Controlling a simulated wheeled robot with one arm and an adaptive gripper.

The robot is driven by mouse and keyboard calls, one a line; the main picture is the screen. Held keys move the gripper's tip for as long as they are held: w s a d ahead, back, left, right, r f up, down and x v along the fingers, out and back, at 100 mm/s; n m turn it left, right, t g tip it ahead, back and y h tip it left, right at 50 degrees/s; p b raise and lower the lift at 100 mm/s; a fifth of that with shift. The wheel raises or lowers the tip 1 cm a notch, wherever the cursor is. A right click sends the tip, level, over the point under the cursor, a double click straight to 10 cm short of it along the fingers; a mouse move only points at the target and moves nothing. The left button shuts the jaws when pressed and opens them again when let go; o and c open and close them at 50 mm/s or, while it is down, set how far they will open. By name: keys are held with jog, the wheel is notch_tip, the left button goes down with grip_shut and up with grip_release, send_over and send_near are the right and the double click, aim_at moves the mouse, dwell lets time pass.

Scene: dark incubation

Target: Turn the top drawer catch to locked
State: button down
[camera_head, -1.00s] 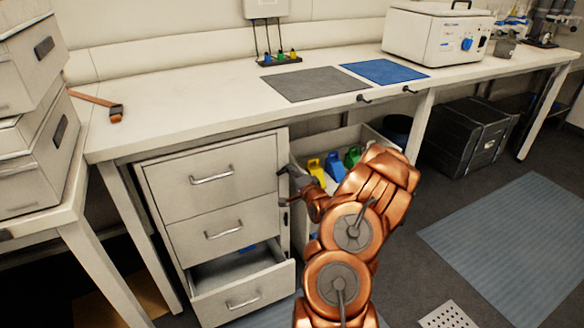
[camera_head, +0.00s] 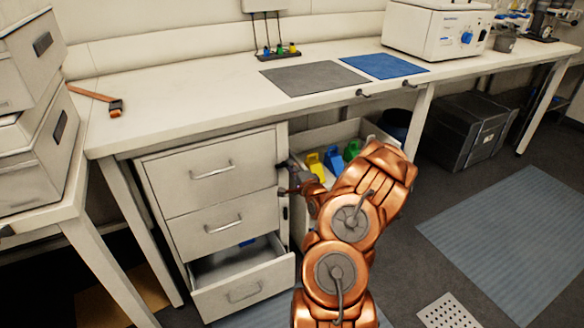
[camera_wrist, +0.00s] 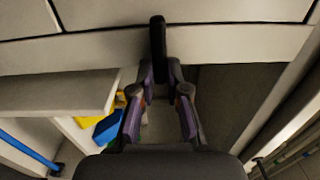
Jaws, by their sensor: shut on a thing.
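The top drawer (camera_head: 212,185) is shut, at the top of the pale drawer cabinet. Its catch is a black lever (camera_wrist: 157,38) that stands upright in the wrist view, in front of the pale cabinet front. My gripper (camera_wrist: 161,78) is shut on the lower part of this lever, with a fingertip on either side. In the head view my gripper (camera_head: 291,186) is at the cabinet's right front edge, beside the top drawer, and mostly hides the catch there.
The middle drawer (camera_head: 222,225) is shut; the bottom drawer (camera_head: 243,291) is pulled out. An open bin with yellow, blue and green items (camera_head: 333,162) stands right of the cabinet, close behind my arm. The worktop (camera_head: 200,112) overhangs above.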

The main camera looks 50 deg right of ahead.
jog(key=c, duration=1.2)
grip_release()
jog(key=shift+o, duration=0.2)
jog(key=v, duration=1.2)
jog(key=shift+w, duration=0.1)
